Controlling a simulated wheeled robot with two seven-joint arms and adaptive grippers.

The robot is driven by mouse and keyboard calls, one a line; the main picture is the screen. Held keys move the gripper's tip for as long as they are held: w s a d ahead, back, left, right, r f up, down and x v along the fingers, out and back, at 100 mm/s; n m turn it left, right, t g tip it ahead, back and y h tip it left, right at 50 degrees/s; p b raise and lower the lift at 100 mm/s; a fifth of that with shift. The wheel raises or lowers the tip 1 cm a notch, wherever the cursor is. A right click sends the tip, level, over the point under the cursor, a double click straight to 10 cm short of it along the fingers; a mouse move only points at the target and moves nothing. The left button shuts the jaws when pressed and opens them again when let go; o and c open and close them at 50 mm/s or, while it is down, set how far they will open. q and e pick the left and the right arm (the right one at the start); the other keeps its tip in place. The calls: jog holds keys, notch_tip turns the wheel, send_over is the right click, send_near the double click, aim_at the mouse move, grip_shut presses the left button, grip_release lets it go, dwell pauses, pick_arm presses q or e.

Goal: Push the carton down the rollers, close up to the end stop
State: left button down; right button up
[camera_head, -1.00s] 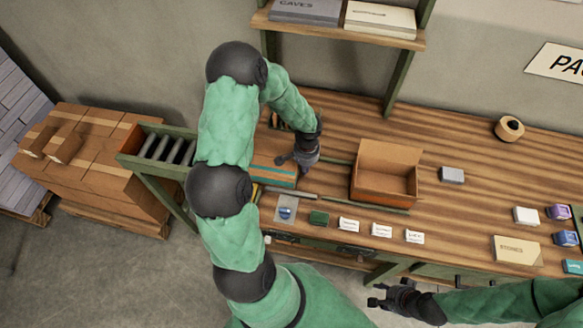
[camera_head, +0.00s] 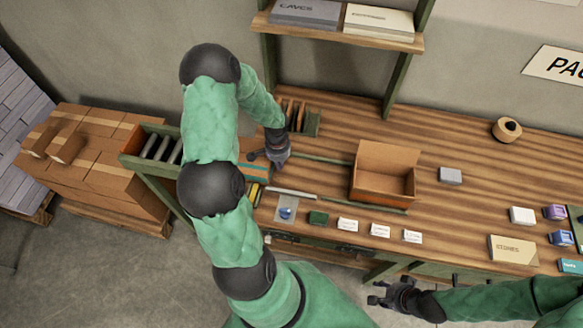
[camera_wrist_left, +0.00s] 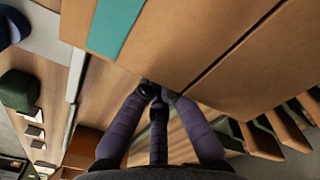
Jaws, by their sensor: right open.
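The carton (camera_head: 258,173), brown with a teal band, sits on the roller track at the left part of the bench, partly hidden by my left arm. My left gripper (camera_head: 268,160) is at the carton's right side. In the left wrist view the carton (camera_wrist_left: 200,40) fills the top, and the fingers (camera_wrist_left: 156,92) come together at its face, seemingly touching it, with nothing between them. The bare rollers (camera_head: 162,148) show left of my arm, between green rails. I cannot make out the end stop clearly. My right gripper (camera_head: 378,295) is open and empty in front of the bench.
An open empty box (camera_head: 385,180) stands on the bench right of the carton. A rack with brown dividers (camera_head: 300,117) stands behind my left gripper. Small cards and a green block (camera_head: 318,217) lie along the front. Stacked cartons (camera_head: 95,150) stand beyond the rollers' left end.

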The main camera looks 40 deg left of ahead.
aim_at(264, 161)
pick_arm(q)
jog(key=shift+s+a, duration=0.5)
jog(key=shift+a, duration=0.25)
jog(key=shift+s+a+p, duration=0.45)
jog(key=shift+s+a, duration=0.05)
jog(key=shift+a, duration=0.3)
jog(key=shift+s+a+p, duration=0.45)
jog(key=shift+a, duration=0.35)
jog(key=shift+s+a+p, duration=0.8)
jog(key=shift+s+a, duration=0.15)
jog(key=shift+a, duration=0.6)
jog(key=shift+s+a+p, duration=0.75)
jog(key=shift+s+a, duration=0.2)
jog(key=shift+a, duration=0.55)
jog(key=shift+s+a+p, duration=0.8)
jog(key=shift+s+a, duration=0.15)
jog(key=shift+a, duration=0.6)
jog(key=shift+s+a+p, duration=0.2)
jog(key=shift+s+a, duration=0.25)
jog(key=shift+a, duration=0.35)
jog(key=shift+s+a+p, duration=0.25)
jog(key=shift+s+a, duration=0.25)
jog(key=shift+a, duration=0.25)
jog(key=shift+s+a+p, duration=0.2)
jog(key=shift+s+a, duration=0.25)
jog(key=shift+a, duration=0.35)
